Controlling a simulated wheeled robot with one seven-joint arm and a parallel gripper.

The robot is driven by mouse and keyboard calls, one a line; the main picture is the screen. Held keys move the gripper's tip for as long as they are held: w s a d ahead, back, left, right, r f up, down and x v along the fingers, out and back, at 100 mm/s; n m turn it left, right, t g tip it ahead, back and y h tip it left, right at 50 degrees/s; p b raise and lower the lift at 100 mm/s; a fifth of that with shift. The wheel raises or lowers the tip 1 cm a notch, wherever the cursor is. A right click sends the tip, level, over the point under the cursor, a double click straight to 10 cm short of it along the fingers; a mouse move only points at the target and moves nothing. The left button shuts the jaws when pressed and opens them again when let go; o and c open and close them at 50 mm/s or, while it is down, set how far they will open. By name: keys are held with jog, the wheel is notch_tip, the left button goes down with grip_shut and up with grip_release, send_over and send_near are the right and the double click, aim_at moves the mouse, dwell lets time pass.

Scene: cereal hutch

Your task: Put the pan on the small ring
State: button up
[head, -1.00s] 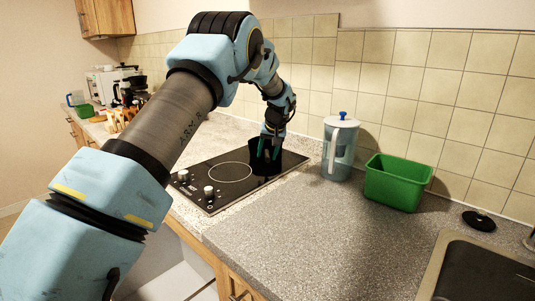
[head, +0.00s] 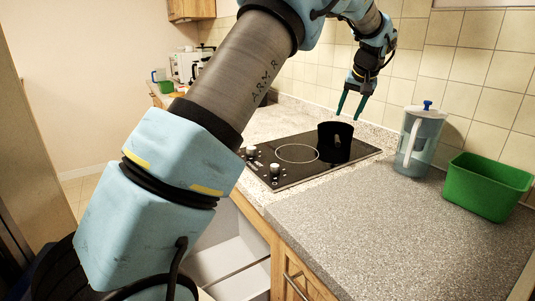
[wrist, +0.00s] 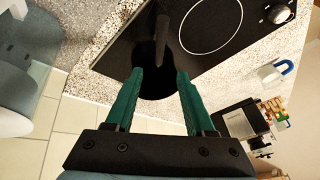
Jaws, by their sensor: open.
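The black pan (head: 335,145) stands upright on the right part of the black cooktop (head: 292,181). It covers the surface beneath it, so any ring there is hidden. One pale ring (head: 297,153) shows bare to its left; it also shows in the wrist view (wrist: 211,24). With no second ring visible, I cannot compare sizes. My gripper (head: 349,117) is open and empty, with its green fingers just above the pan, apart from it. In the wrist view the dark pan (wrist: 158,84) shows between and beyond the fingertips, its handle pointing up in the picture.
Two knobs (head: 275,168) sit on the cooktop's left end. A pitcher with a blue knob (head: 418,140) and a green tub (head: 487,186) stand to the right by the tiled wall. The grey counter (head: 380,235) in front is clear. Appliances (head: 190,66) stand at the far left.

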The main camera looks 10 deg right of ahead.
jog(key=s+a+f+n+g, duration=0.1)
jog(key=a+f, duration=0.1)
jog(key=a, duration=1.1)
jog(key=s+a+f+n+g, duration=0.1)
jog(key=s+a+f, duration=0.15)
jog(key=a, duration=1.05)
jog(key=s+a+f+n, duration=0.1)
jog(key=s+a+f, duration=0.2)
jog(key=s+a, duration=0.6)
jog(key=s+a+f+n+g, duration=0.1)
jog(key=s+a+f, duration=0.2)
jog(key=s+a, duration=0.6)
jog(key=shift+a+f, duration=0.2)
jog(key=shift+f, duration=0.05)
